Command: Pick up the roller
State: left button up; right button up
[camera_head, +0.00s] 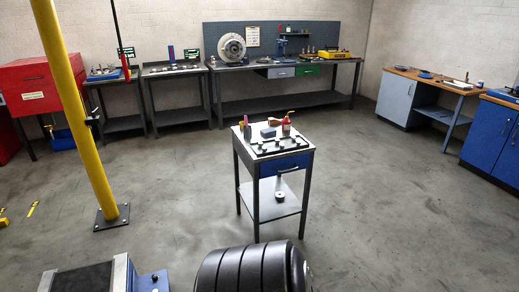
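A large black ribbed cylinder (248,270) lies on its side at the bottom edge, partly cut off; I cannot tell whether it is the roller. A small round metal piece (280,195) with a dark centre lies on the lower shelf of the small cart (245,160) in the middle; it too could be a roller, but it is too small to tell. Neither of my grippers shows in this view.
A yellow post (75,110) stands on the left. A grey and blue machine part (150,281) is at the bottom left. Workbenches line the back wall, with a blue cabinet (490,138) at the right.

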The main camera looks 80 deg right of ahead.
aim_at(279, 196)
jog(key=z, duration=2.95)
jog(key=i, duration=0.45)
jog(key=l+z, duration=0.05)
